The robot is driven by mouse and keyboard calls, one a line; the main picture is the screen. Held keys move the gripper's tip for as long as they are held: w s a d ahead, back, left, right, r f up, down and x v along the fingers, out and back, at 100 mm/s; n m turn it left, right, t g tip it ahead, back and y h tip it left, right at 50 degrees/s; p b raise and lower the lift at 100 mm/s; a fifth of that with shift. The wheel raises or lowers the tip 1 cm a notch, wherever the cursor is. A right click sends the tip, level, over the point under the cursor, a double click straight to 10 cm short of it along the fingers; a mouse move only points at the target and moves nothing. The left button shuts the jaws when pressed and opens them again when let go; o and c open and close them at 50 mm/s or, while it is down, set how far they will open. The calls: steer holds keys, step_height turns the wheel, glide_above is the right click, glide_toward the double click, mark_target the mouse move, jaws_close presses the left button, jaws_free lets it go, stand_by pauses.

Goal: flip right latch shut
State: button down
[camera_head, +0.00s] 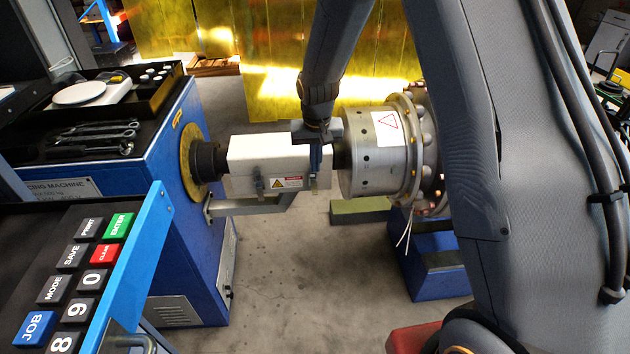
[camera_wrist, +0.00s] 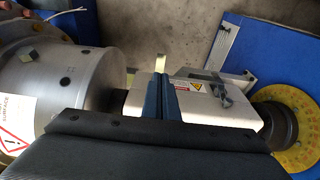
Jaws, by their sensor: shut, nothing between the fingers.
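A white guard box (camera_head: 270,156) encloses the shaft between the blue machine and the grey rotor; it also shows in the wrist view (camera_wrist: 215,115). The right latch (camera_head: 314,184) is a small metal piece on the box's front face near its rotor end. My gripper (camera_head: 315,168) is shut and empty, pointing down at that end, with its blue fingertips just above or against the latch. In the wrist view the fingers (camera_wrist: 165,85) cover most of the latch area, so its position is unclear. The left latch (camera_head: 259,186) sits on the same face, also in the wrist view (camera_wrist: 224,91).
The grey rotor (camera_head: 370,155) stands close right of my gripper. A metal bracket (camera_head: 250,204) runs below the box. The blue machine (camera_head: 180,215) with its yellow ring (camera_head: 190,165) is at left. A keypad panel (camera_head: 80,265) fills the lower left. The floor (camera_head: 300,290) in front is clear.

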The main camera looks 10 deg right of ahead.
mark_target(315, 188)
steer(key=f, duration=0.3)
steer(key=w+f+p, duration=0.1)
steer(key=f, duration=0.4)
steer(key=shift+w+f+p, duration=0.3)
steer(key=shift+p, duration=0.1)
steer(key=shift+d+f+b, duration=0.1)
steer(key=shift+f+b, duration=0.05)
steer(key=shift+b, duration=0.25)
